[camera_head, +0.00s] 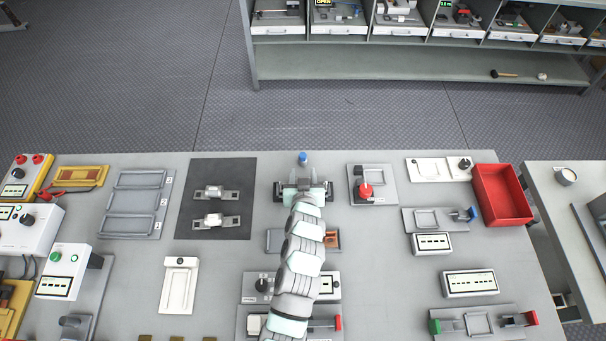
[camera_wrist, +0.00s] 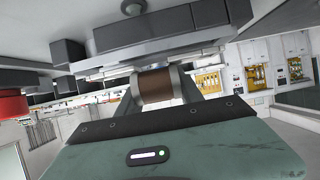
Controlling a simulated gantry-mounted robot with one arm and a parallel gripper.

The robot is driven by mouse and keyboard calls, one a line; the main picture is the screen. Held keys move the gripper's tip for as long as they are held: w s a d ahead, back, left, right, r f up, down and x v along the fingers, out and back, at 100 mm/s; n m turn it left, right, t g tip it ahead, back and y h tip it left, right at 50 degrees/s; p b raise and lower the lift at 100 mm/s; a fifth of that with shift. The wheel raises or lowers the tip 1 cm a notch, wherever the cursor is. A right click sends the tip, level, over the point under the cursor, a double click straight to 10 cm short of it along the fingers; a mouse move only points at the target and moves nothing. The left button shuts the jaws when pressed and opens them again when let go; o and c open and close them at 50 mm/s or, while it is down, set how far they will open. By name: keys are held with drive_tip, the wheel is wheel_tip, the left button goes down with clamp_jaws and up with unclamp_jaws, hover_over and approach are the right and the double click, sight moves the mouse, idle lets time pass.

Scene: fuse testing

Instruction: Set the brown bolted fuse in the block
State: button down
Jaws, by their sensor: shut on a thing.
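The brown fuse (camera_wrist: 158,88) shows in the wrist view as a brown barrel with silver end caps and a flat metal tab along it. My gripper (camera_wrist: 168,87) is shut on it, with a finger at each side. The dark block (camera_wrist: 165,22) lies just beyond the fuse, with a raised end at each side; I cannot tell whether the tabs touch it. In the head view my gripper (camera_head: 303,188) is over the block (camera_head: 279,192), hiding the fuse and most of the block. A blue-topped part (camera_head: 303,157) stands behind it.
A dark mat (camera_head: 188,170) at left holds two white fuses (camera_head: 209,192) (camera_head: 215,221). A red knob device (camera_head: 364,190) stands close to the right of the block. A red bin (camera_head: 503,195) is at far right. A grey tray (camera_head: 134,202) lies left of the mat.

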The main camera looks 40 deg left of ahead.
drive_tip(key=shift+f+b, duration=0.45)
drive_tip(key=shift+f, duration=0.15)
drive_tip(key=c, duration=0.7)
unclamp_jaws()
drive_tip(key=v, duration=1)
drive_tip(key=shift+s+d+r+b, duration=0.1)
drive_tip(key=shift+s+d+b, duration=0.15)
drive_tip(key=shift+s+b, duration=0.1)
